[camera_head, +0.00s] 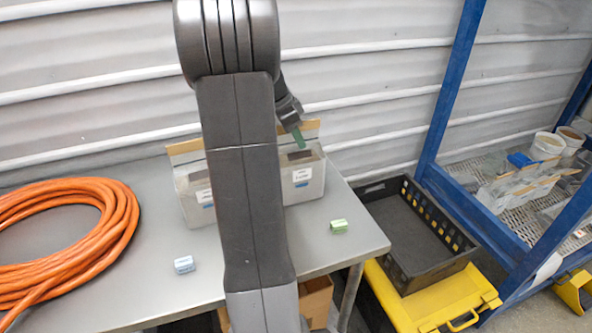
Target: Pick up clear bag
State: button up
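I cannot pick out a clear bag for certain. The right one has a dark brown top opening or content. My gripper (300,140) is small in view, with a green tip pointing down just above the right container's back part. Whether its fingers are open, or hold anything, is too small to tell.
The grey table (150,235) bears a coiled orange hose (122,225), a small pale blue block (184,264) and a small green block (339,226). The blue-framed rack (450,90) holds white pots and pale packages (520,188).

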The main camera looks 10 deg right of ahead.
jog(key=shift+c, duration=0.2)
grip_shut()
jog(key=shift+r, duration=0.15)
